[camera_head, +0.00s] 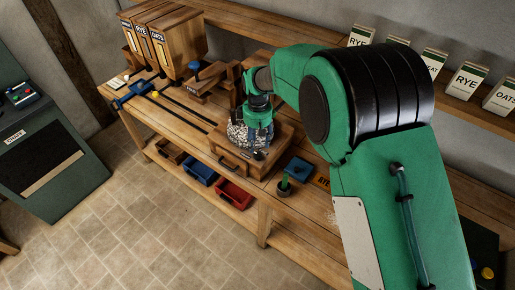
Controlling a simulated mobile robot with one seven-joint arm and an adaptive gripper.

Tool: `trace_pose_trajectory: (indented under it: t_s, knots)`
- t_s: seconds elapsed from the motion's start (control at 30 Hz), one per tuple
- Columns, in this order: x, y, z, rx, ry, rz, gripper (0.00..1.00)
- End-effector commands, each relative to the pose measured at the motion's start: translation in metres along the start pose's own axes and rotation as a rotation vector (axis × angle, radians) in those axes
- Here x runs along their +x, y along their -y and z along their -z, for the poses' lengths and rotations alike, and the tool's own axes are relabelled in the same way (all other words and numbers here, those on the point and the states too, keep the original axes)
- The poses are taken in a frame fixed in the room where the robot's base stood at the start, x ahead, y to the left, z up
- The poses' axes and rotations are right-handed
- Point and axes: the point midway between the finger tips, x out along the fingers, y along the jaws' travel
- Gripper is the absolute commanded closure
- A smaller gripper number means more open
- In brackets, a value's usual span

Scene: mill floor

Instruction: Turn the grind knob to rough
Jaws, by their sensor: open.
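A wooden mill (232,160) with a drawer front stands on the bench, with a grey-and-white speckled part (237,133) on top. My gripper (259,150) points down at the mill, in front of the speckled part. It is open, and I see nothing held between its fingers. A grind knob cannot be made out for certain; my gripper and wrist cover part of the mill's top. No rough marking can be read from here. Whether the fingers touch the mill cannot be told.
Wooden grain dispensers (182,45) stand at the bench's far left. Blue (199,172) and red (235,194) bins are below. Labelled bags (466,80) line the wall shelf. The front floor is clear.

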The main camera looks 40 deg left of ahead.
Motion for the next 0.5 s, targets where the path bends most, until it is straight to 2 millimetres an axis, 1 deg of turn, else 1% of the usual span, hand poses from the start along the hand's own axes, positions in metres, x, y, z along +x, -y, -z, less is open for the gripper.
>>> trace_pose_trajectory:
  t_s: [0.03, 0.2, 0.33, 0.5]
  knots:
    - [-0.010, 0.000, 0.000, 0.000, -0.002, -0.001, 0.53]
    - [-0.034, 0.000, 0.000, 0.000, -0.001, -0.001, 0.53]
    - [-0.046, 0.000, 0.000, 0.000, -0.001, -0.001, 0.53]
    - [-0.053, 0.000, 0.000, 0.000, 0.000, 0.000, 0.53]
